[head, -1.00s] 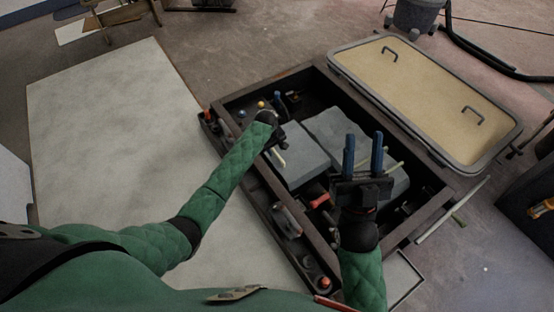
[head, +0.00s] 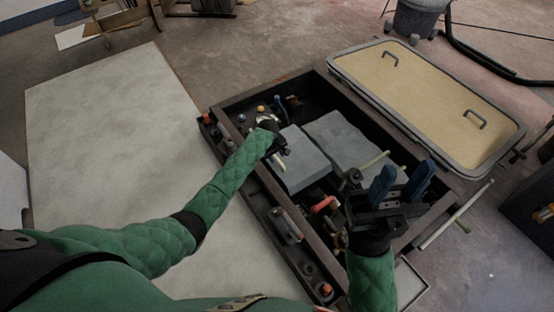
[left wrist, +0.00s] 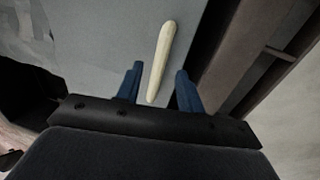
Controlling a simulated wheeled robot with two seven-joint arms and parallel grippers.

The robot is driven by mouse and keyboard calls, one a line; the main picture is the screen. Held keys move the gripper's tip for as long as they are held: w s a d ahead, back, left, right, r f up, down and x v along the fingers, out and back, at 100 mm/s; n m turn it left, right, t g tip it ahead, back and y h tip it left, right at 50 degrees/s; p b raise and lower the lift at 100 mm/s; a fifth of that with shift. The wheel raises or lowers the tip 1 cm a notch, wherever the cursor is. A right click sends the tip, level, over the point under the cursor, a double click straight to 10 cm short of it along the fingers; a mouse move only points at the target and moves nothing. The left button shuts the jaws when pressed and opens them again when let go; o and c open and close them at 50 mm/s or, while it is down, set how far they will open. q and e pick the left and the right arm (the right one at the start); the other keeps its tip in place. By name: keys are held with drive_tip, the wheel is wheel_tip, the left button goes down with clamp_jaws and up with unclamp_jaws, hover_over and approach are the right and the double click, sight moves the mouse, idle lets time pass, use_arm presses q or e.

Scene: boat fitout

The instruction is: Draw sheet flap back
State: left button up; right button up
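A grey sheet (head: 297,165) lies inside the dark open box, its left part smooth and flat. A second grey piece (head: 345,138) lies to its right, and I cannot tell whether the two are joined. A short cream bar (left wrist: 162,60) rests on the grey surface in the left wrist view. My left gripper (left wrist: 158,88) is open, its blue fingers on either side of the bar's near end, with gaps showing. Its fingertips are hard to see in the head view. My right gripper (head: 404,178) is open and empty above the box's right end. Another pale bar (head: 375,160) lies near it.
A framed tan hatch panel (head: 425,95) with two handles lies behind the box. The box's near ledge (head: 270,200) holds red-topped fittings. A red-handled item (head: 323,205) lies inside. A large pale board (head: 110,120) is at left.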

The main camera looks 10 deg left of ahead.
use_arm(q)
drive_tip(key=shift+w+d+f+b, duration=0.1)
drive_tip(key=shift+f+b, duration=0.1)
drive_tip(key=shift+f, duration=0.45)
drive_tip(key=shift+w+d+f+b, duration=0.1)
drive_tip(key=shift+f+b, duration=0.05)
drive_tip(key=shift+f, duration=0.45)
clamp_jaws()
